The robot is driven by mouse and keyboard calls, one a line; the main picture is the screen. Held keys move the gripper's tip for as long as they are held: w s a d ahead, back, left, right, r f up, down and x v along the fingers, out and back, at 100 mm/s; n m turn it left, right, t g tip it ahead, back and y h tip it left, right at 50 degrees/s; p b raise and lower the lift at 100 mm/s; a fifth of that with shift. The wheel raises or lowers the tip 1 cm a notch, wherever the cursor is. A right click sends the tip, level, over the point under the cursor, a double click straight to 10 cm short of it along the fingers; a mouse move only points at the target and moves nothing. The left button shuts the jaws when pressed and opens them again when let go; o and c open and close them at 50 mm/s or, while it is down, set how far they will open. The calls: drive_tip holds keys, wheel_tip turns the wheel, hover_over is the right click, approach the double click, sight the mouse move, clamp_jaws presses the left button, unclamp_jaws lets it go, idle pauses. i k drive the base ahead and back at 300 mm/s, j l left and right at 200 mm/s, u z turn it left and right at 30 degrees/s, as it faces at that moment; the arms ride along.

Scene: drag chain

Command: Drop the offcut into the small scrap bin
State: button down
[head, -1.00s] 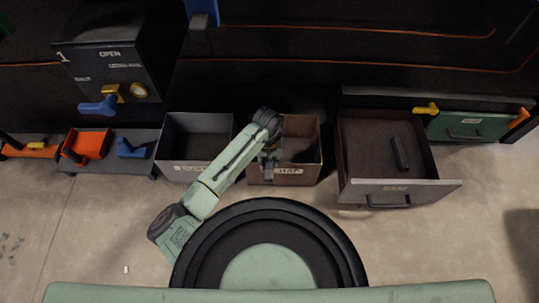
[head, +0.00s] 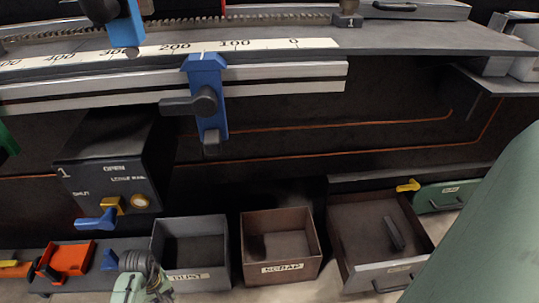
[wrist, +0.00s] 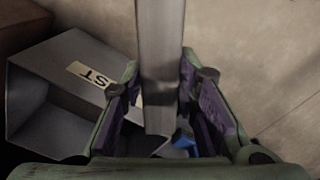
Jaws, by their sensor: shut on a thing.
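My gripper (wrist: 165,100) is shut on a long grey metal bar, the offcut (wrist: 160,45), in the wrist view. Its two purple-padded fingers stand on either side of the bar. The small scrap bin (head: 281,267) is the open brown box labelled SCRAP in the head view, and what I see of its inside looks empty. In the wrist view the grey dust bin (wrist: 62,108) is left of the held bar, and the bar is outside it.
The dust bin (head: 190,276) stands left of the scrap bin. An open drawer (head: 380,276) with a dark bar (head: 394,232) inside is to the right. A blue clamp (head: 207,100) hangs from the rail above. Bare floor shows in the wrist view.

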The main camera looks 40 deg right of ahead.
sight(281, 254)
drive_tip(key=i+l, duration=0.1)
drive_tip(key=l, duration=0.25)
drive_tip(key=i+l, duration=0.15)
drive_tip(key=l, duration=0.2)
drive_tip(key=i+l, duration=0.1)
drive_tip(key=l, duration=0.25)
drive_tip(key=i+l+u, duration=0.1)
drive_tip(key=l, duration=0.25)
